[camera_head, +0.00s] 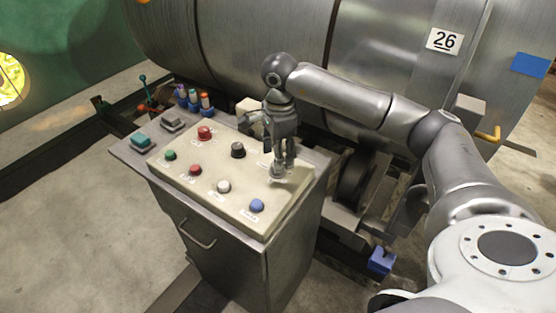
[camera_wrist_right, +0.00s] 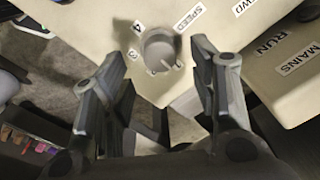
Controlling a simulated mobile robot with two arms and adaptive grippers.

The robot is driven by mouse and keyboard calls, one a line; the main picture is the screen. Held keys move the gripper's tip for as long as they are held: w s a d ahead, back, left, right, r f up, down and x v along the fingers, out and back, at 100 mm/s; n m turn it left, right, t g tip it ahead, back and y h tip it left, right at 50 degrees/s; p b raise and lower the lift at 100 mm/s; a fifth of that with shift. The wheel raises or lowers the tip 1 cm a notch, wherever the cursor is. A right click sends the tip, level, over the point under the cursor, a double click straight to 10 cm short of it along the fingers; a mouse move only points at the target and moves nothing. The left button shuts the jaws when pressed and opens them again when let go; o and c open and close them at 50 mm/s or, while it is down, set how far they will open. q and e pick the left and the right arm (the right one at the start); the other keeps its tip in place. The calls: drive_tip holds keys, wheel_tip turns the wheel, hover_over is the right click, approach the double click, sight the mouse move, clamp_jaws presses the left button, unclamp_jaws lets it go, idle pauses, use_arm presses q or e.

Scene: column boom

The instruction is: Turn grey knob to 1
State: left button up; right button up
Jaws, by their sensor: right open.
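The grey knob (camera_head: 277,172) sits near the right corner of the cream control panel (camera_head: 205,181). In the right wrist view the grey knob (camera_wrist_right: 160,50) is round with a raised grip bar, and labels "SPEED", "4" and "3" show beside it. A label "1" cannot be made out. My right gripper (camera_head: 283,167) points down at the knob in the head view and partly covers it. In the right wrist view its open fingers stand to either side of the knob, with a visible gap and nothing held. My left gripper is not in view.
A black knob (camera_head: 238,150), a blue button (camera_head: 257,205), a white button (camera_head: 224,186) and red buttons share the panel. The panel tops a grey metal cabinet (camera_head: 225,255). A large metal drum (camera_head: 385,50) stands close behind.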

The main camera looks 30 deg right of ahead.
wheel_tip(320, 180, up, 9)
drive_tip(key=shift+s+f, duration=0.15)
drive_tip(key=shift+s, duration=0.05)
idle(0.6)
